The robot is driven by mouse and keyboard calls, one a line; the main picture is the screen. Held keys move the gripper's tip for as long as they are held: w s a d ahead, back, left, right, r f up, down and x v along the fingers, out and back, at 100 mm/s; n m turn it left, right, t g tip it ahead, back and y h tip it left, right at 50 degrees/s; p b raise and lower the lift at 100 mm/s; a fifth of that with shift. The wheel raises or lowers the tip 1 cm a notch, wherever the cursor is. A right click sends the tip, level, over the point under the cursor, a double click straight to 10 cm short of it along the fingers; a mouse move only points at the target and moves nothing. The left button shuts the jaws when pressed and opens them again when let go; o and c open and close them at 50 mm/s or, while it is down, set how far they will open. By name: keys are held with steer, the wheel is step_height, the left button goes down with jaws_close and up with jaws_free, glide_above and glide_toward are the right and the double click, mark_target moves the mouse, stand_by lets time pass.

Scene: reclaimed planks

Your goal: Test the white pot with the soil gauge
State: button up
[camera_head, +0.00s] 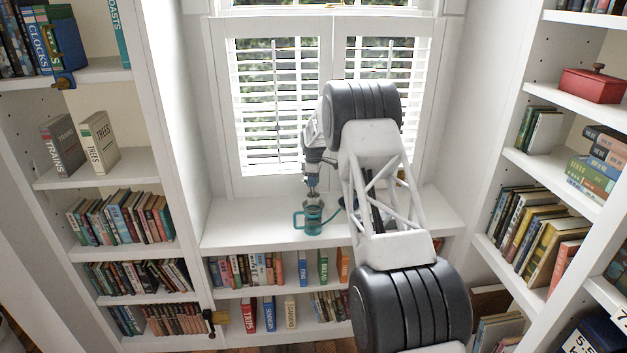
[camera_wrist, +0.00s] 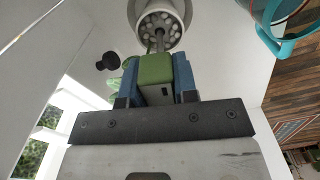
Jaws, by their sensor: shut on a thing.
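My gripper (camera_wrist: 157,78) is shut on the green soil gauge (camera_wrist: 156,70), with a blue finger on each side of it. The gauge's two thin metal prongs point to the white pot (camera_wrist: 133,12), which is filled with pale round pebbles. The prong tips reach the pebbles in the picture; I cannot tell how deep they go. In the head view my gripper (camera_head: 312,183) is low over the white window seat, just above and behind a teal vessel with a handle (camera_head: 313,222). The white pot is not clear in that view.
The teal vessel also shows at the upper right in the wrist view (camera_wrist: 290,22), beside the pot. A dark round knob (camera_wrist: 107,61) and green leaves lie to the left. The window seat (camera_head: 245,225) is bare on its left. Bookshelves flank both sides; the shuttered window stands behind.

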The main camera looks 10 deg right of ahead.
steer(key=shift+f, duration=1.05)
steer(key=shift+r, duration=0.1)
stand_by(0.3)
steer(key=shift+r, duration=2.9)
